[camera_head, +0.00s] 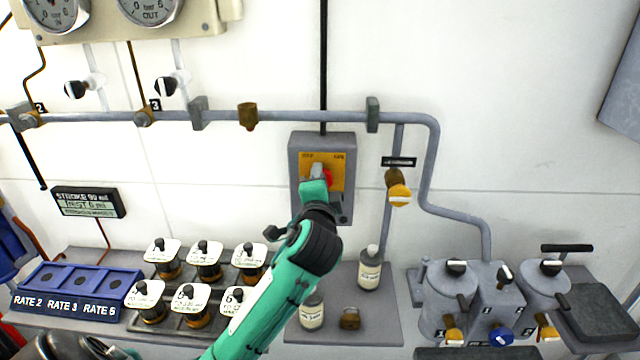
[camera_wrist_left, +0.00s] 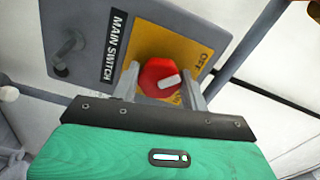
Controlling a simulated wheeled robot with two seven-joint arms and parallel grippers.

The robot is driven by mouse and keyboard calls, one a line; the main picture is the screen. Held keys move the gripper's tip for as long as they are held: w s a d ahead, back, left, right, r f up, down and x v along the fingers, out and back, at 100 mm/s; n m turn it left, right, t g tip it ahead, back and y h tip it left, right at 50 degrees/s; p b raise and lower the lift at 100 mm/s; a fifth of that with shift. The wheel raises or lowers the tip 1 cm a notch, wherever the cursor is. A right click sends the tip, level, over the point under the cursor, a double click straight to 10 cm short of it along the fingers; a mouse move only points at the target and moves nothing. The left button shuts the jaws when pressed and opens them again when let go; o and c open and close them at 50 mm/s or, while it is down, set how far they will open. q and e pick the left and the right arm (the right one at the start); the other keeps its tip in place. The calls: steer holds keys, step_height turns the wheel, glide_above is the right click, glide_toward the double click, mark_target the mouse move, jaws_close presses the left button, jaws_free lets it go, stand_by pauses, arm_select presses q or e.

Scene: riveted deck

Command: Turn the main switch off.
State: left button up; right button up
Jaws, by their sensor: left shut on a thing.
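The main switch is a grey box (camera_head: 348,150) on the white wall, with an orange plate (camera_wrist_left: 196,58) and a round red knob (camera_wrist_left: 150,74). The knob's white mark slants toward the OFF print. My left gripper (camera_wrist_left: 161,88) is shut on the knob, one finger on each side. In the head view the left gripper (camera_head: 317,172) covers much of the knob, and its lower plate is partly hidden. My right gripper is not in view.
Pipes (camera_head: 300,117) with valves run above and right of the switch. Grey canisters (camera_head: 447,290) stand at the right.

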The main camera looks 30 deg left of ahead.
arm_select(q)
steer(key=shift+f, duration=0.1)
stand_by(0.3)
steer(key=o, duration=1)
steer(key=p+v, duration=0.4)
steer(key=v, duration=1)
steer(key=shift+a, duration=0.1)
